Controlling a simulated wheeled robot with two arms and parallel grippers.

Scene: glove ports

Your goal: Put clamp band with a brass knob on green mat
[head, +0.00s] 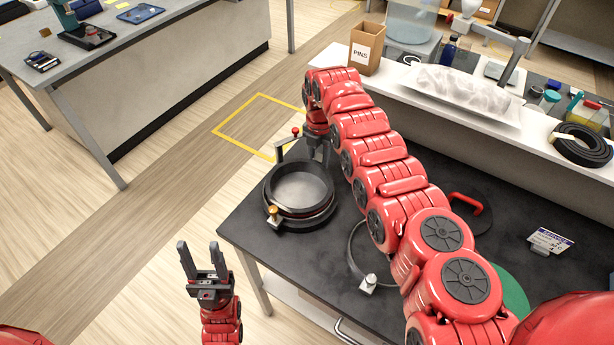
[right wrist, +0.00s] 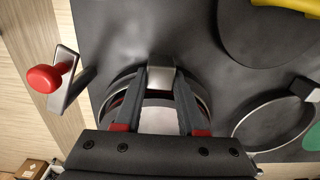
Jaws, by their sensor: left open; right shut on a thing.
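The clamp band with a brass knob (head: 273,211) sits around the black round port (head: 300,186) at the left of the dark table. My right gripper (head: 318,158) reaches down at the far side of the port. In the right wrist view its fingers (right wrist: 160,85) are shut on a grey metal block (right wrist: 160,65) at the band; I cannot tell if the band is lifted at all. The green mat (head: 513,290) is mostly hidden behind my right arm. My left gripper (head: 203,262) is open and empty, left of the table's edge.
A lever with a red ball (right wrist: 44,79) stands beside the port. A second band with a pale knob (head: 368,283) lies on the table, partly behind my right arm. A black disc with a red handle (head: 466,201) and a small sign (head: 550,240) are farther right.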

